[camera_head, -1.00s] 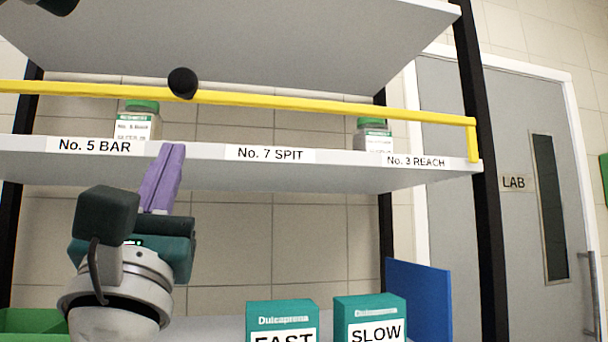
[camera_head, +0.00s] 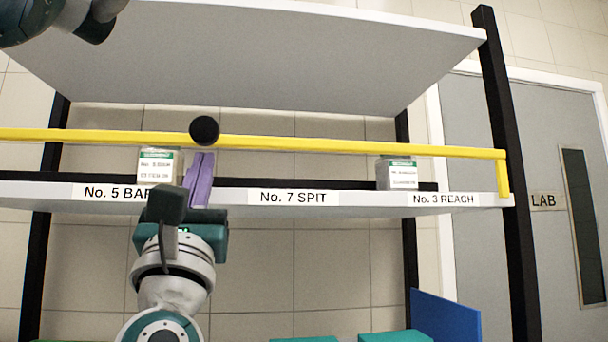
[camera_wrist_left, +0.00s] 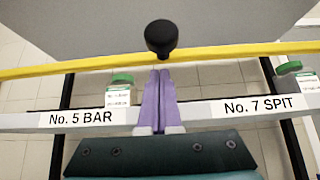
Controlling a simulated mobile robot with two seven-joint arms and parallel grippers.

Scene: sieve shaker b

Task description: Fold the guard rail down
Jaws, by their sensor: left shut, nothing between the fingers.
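The yellow guard rail (camera_head: 300,142) runs across the front of the shelf, above the shelf edge, with a bent end at the right post. A black round knob (camera_head: 204,130) sits on the rail; it also shows in the left wrist view (camera_wrist_left: 161,37). My left gripper (camera_head: 203,158), with purple fingers, is shut and empty. Its fingertips point up just below the rail and knob. In the left wrist view the fingers (camera_wrist_left: 160,72) end right under the knob; I cannot tell whether they touch it. My right gripper is not clearly in view.
The shelf (camera_head: 370,204) carries labels and two green-lidded jars, one left (camera_head: 158,166) and one right (camera_head: 398,174), behind the rail. An upper shelf (camera_head: 270,60) hangs above. Teal boxes (camera_head: 396,337) and a blue panel (camera_head: 446,318) stand below right.

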